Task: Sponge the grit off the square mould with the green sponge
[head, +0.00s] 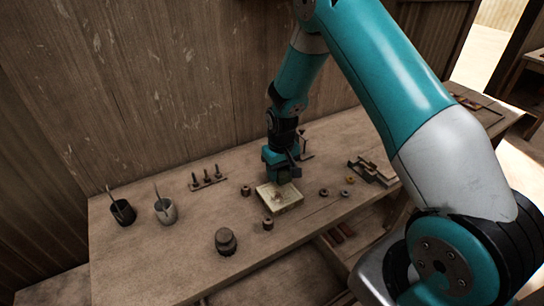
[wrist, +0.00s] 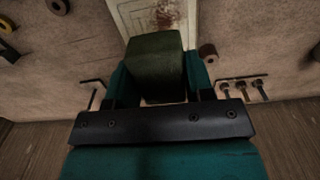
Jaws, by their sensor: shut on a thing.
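The square mould (head: 281,198) is a pale cream block lying on the workbench, with a brownish patch of grit on its top. In the wrist view the mould (wrist: 131,18) shows at the top, with the reddish-brown grit (wrist: 170,18) on its face. My gripper (head: 282,174) is at the mould's back edge, pointing down. It is shut on the dark green sponge (wrist: 155,62), which sits between the two teal fingers. The sponge hides part of the mould in the wrist view. I cannot tell whether the sponge touches the mould.
Two cups with sticks, one dark (head: 123,213) and one grey (head: 166,211), stand at the left. A dark weight (head: 225,242) sits at the front. Small rings lie around the mould. A row of pegs (head: 207,180) stands behind. An open drawer (head: 345,236) is below the front edge.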

